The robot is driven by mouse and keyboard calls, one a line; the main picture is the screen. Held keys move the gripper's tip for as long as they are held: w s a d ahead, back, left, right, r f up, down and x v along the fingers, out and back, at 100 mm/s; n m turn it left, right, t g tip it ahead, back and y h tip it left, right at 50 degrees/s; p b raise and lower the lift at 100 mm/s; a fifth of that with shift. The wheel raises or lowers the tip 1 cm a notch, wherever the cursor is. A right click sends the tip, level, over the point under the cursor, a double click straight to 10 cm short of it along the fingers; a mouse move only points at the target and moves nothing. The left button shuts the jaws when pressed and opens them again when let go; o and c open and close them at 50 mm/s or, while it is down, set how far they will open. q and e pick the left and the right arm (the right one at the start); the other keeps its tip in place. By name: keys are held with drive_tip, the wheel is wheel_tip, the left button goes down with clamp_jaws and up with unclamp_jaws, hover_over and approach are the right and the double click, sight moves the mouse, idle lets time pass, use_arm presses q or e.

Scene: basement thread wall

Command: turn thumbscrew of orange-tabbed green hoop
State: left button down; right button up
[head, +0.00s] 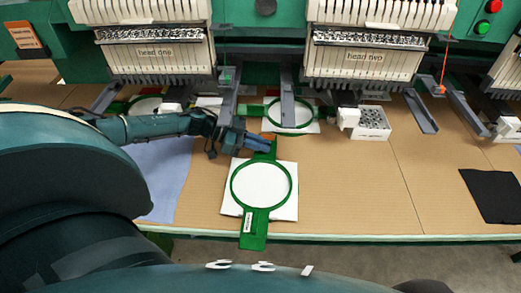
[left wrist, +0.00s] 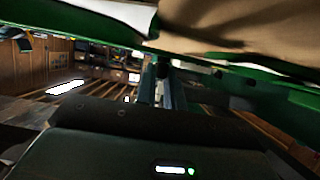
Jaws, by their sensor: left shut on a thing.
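The orange-tabbed green hoop (head: 255,223) lies on the brown table around white fabric (head: 262,184). My left gripper has come in from the left and is shut on the far end of this hoop. The thumbscrew is hidden by the fingers, so I cannot tell whether they hold it or the bracket. In the left wrist view a green strip (left wrist: 95,25) crosses above the dark fingers (left wrist: 163,90). My right gripper is not in view.
Another green hoop (head: 289,125) sits behind, under grey machine arms (head: 287,105). A white box of small parts (head: 371,123) stands to its right. Blue cloth (head: 160,180) lies left and black cloth (head: 493,194) right. The table's right-middle is clear.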

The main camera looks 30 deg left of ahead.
use_arm(q)
drive_tip(key=g+b, duration=0.1)
drive_tip(key=m+b, duration=0.1)
drive_tip(key=m+g+h+b, duration=0.1)
drive_tip(key=shift+w+f+g, duration=0.25)
drive_tip(key=shift+f+g, duration=0.05)
drive_tip(key=shift+r+m+g+h+b, duration=0.1)
drive_tip(key=shift+m+g+h+b, duration=0.4)
drive_tip(key=shift+m+g+b, duration=0.4)
drive_tip(key=shift+r+b, duration=0.1)
drive_tip(key=shift+b, duration=0.3)
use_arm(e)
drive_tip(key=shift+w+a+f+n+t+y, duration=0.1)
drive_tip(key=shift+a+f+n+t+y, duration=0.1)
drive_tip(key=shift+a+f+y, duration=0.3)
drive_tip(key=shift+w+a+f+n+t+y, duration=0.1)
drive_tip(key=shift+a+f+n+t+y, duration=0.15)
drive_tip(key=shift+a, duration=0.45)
use_arm(q)
drive_tip(key=shift+m, duration=0.3)
drive_tip(key=shift+r+g, duration=0.1)
drive_tip(key=shift+g, duration=0.3)
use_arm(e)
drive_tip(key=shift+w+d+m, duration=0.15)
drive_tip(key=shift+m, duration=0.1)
use_arm(q)
drive_tip(key=c, duration=1.5)
unclamp_jaws()
